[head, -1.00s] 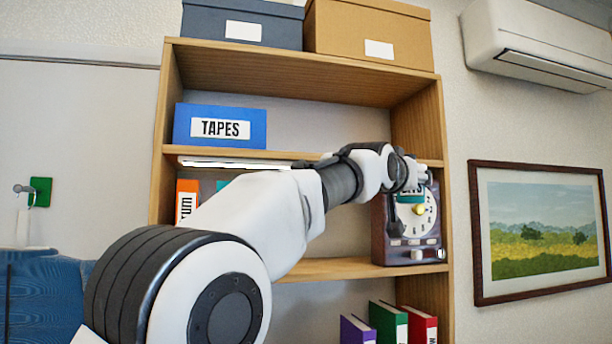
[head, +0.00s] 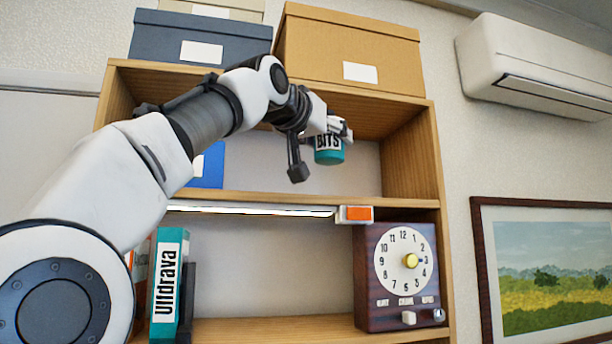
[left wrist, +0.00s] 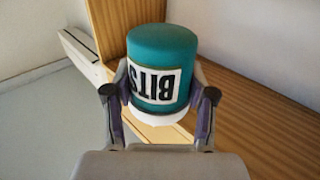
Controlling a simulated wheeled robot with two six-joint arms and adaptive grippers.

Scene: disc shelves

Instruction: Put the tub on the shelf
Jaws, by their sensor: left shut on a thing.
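A teal tub (head: 329,150) with a white "BITS" label shows in the head view before the upper compartment of the wooden shelf unit (head: 411,160). My left gripper (head: 337,128) is shut on the tub and holds it above the upper shelf board (head: 290,199). In the left wrist view the tub (left wrist: 163,62) sits between the two fingers of the gripper (left wrist: 160,96), its label upside down in the picture. Wood shows close behind it. I cannot tell how deep the tub is inside the compartment. My right gripper is not in view.
A blue box (head: 209,167) stands on the upper board, partly hidden by my arm. The board right of it looks clear. Storage boxes (head: 350,50) stand on top.

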